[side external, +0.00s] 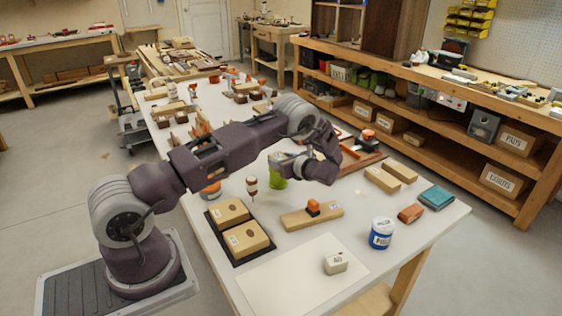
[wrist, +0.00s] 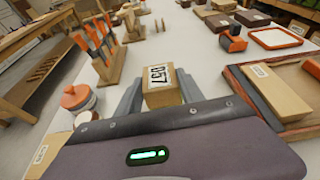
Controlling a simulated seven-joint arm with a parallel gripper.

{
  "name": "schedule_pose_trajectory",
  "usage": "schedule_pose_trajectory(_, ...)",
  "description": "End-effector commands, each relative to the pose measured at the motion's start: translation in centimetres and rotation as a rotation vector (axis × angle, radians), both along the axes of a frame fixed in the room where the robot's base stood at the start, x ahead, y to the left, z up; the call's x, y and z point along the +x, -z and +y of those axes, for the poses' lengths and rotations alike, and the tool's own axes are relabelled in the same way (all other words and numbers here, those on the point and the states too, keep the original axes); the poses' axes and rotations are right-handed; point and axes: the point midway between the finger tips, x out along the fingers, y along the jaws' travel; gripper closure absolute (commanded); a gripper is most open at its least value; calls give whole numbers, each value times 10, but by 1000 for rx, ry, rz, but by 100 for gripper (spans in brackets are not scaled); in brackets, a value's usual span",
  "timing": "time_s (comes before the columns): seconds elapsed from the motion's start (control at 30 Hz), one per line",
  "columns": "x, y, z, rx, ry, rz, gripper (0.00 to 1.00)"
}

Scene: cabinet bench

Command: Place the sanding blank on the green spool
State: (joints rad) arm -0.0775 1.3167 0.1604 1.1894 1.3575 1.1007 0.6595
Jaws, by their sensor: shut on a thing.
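My gripper (wrist: 160,92) is shut on a tan block with a white printed label, which I take to be the sanding blank (wrist: 161,93). The block sits between the two grey fingers, label end facing the wrist camera. In the side external view my gripper (side external: 284,158) is over the bench, just above and close to the green spool (side external: 278,174). The spool's top is partly covered by the gripper, and I cannot tell whether the block touches it. The held block is hard to make out there.
A dark tray (side external: 238,257) with two tan blocks, a brown-and-white upright item (side external: 252,186), and an orange-topped wooden block (side external: 312,214) stand nearby. A wooden rack (wrist: 104,62) holds orange-handled tools.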

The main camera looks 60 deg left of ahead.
Motion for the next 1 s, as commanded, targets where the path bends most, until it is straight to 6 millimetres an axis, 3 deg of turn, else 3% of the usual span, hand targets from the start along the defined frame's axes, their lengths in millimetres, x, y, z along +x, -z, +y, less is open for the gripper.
schedule_pose_trajectory(0.33,0,6,0,1,1,-1,100)
schedule_pose_trajectory(0.37,0,6,0,1,1,-1,53)
schedule_pose_trajectory(0.47,0,6,0,0,1,-1,33)
schedule_pose_trajectory(0.8,0,2,0,1,1,-1,33)
schedule_pose_trajectory(0.87,1,0,-8,1,3,-1,33)
schedule_pose_trajectory(1.0,1,-13,-43,1,7,-2,33)
